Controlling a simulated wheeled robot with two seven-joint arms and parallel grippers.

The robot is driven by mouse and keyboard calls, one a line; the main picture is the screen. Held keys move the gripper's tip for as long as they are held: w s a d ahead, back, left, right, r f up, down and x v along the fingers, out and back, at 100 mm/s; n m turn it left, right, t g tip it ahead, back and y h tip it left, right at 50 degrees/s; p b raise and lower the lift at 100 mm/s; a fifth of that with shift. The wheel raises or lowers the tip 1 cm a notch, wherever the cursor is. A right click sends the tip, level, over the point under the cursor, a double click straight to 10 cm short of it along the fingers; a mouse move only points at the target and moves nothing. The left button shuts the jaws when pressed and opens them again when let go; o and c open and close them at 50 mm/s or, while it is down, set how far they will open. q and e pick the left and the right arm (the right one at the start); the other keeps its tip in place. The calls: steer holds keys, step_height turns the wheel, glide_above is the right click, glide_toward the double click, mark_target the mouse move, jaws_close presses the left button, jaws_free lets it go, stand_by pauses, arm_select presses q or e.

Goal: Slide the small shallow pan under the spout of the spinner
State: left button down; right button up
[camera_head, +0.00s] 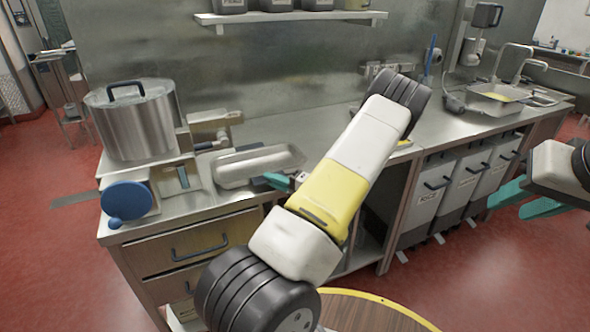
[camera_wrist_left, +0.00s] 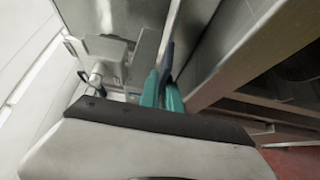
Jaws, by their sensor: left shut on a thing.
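The shallow metal pan (camera_head: 235,173) lies on the steel counter, just right of the spinner. The spinner is a lidded steel pot (camera_head: 138,125) on a base with a blue round knob (camera_head: 127,197). Its spout (camera_head: 212,128), with a blue handle, sticks out to the right, behind and left of the pan. My left gripper (camera_head: 278,182) is at the pan's near edge and shut on it. Its teal fingers also show in the left wrist view (camera_wrist_left: 162,92), close together; the exact grip is hard to see. My right gripper (camera_head: 525,199) is empty with its teal fingers apart, at the right.
The counter (camera_head: 290,130) is clear behind the pan. A wall shelf (camera_head: 290,17) holds containers. A sink (camera_head: 495,97) is at the far right. Drawers (camera_head: 190,245) are below the spinner and several bins (camera_head: 430,190) stand under the counter. A round yellow-edged table (camera_head: 370,312) is in front.

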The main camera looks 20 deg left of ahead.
arm_select(q)
steer(key=c, duration=1)
jaws_free()
steer(key=shift+s+f, duration=0.1)
steer(key=d, duration=0.7)
steer(key=shift+s, duration=0.35)
